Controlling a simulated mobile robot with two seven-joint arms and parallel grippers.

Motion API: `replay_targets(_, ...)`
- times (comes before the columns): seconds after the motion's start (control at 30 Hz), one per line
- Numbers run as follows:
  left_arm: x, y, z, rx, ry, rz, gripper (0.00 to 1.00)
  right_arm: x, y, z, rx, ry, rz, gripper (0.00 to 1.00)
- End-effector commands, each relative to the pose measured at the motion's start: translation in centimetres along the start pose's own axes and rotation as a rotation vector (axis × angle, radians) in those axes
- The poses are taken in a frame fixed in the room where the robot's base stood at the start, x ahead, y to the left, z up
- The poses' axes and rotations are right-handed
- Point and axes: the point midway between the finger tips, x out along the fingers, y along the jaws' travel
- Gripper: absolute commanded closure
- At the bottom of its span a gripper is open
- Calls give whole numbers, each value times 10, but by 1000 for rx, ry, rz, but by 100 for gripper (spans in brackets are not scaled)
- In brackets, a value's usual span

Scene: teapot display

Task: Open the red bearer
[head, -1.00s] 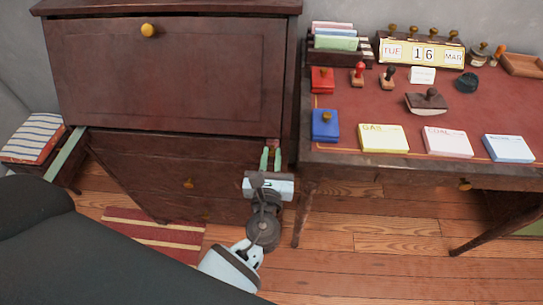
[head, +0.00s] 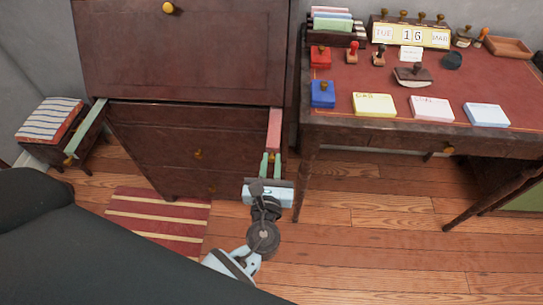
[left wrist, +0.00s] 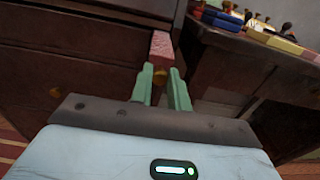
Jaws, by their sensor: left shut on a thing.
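The red bearer (head: 275,128) sticks out from the right side of the dark wooden bureau (head: 180,60), just below its closed slanted lid. In the left wrist view the bearer (left wrist: 162,46) shows its red end and a small brass knob (left wrist: 159,77). My left gripper (head: 271,158) is shut on that knob at the bearer's front end, with its green fingers on either side; the fingertips also show in the left wrist view (left wrist: 161,76). The green bearer (head: 87,130) sticks out at the bureau's left side. My right gripper is not in view.
A writing table (head: 440,85) with stamps, coloured pads and a calendar stands close on the right. A stool with a striped cushion (head: 50,118) is at the left. A striped rug (head: 158,220) lies before the bureau. Wooden floor is clear at the right front.

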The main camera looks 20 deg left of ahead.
Motion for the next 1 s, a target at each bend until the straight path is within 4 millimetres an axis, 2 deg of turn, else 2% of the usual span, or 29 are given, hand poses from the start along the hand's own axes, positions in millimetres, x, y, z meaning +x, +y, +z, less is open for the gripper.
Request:
replay_targets(0.2, -25, 0, 1, 1, 0, 0, 100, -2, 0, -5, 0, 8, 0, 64)
replay_targets(0.43, -45, 0, 1, 0, -2, 0, 100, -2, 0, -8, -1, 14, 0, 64)
replay_targets(0.9, -51, 0, 0, 0, -1, 0, 100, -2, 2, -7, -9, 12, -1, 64)
replay_targets(0.93, -51, 0, 0, 0, -1, 0, 80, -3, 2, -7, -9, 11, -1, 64)
replay_targets(1.0, -51, 0, 0, 0, -1, 0, 71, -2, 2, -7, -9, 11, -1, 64)
